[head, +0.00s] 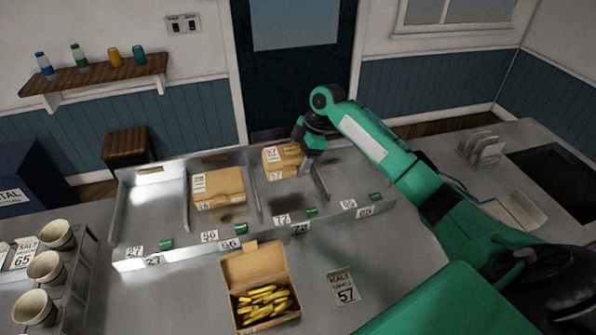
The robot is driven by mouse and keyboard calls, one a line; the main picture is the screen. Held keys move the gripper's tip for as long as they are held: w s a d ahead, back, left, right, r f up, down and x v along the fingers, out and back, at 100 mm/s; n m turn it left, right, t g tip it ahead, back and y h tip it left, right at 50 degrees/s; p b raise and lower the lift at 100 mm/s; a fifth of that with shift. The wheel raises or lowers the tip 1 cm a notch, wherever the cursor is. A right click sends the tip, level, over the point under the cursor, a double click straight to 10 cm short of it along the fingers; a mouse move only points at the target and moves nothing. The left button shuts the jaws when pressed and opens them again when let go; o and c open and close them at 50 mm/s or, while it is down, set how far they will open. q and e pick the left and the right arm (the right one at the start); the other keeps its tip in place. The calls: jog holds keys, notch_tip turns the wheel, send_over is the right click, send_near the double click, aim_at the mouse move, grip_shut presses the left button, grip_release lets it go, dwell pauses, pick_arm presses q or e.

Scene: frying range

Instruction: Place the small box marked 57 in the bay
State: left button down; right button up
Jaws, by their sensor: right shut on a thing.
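The small box marked 57 (275,166) is brown cardboard with white labels. It is at the back of the third bay from the left of the metal rack (190,252), the one with a 72 label (282,219) on its front edge. My right gripper (303,158) is shut on the box at its right side and hides part of it. I cannot tell whether the box rests on the bay floor or hangs just above it. My left gripper is not in view.
A brown box (219,190) sits in the second bay, labelled 56. The leftmost bay is empty. An open box of yellow pieces (261,300) and a card marked 57 (344,289) are on the counter in front. Cups (46,268) stand at left.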

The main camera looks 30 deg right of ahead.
aim_at(293, 185)
notch_tip(293, 185, down, 3)
jog(key=shift+f+p, duration=0.1)
jog(key=shift+p, duration=0.2)
notch_tip(293, 185, down, 4)
jog(key=shift+r+p, duration=0.1)
jog(key=shift+p, duration=0.65)
jog(key=shift+f, duration=0.2)
jog(key=shift+f, duration=0.1)
jog(key=o, duration=1)
jog(key=shift+o, duration=0.2)
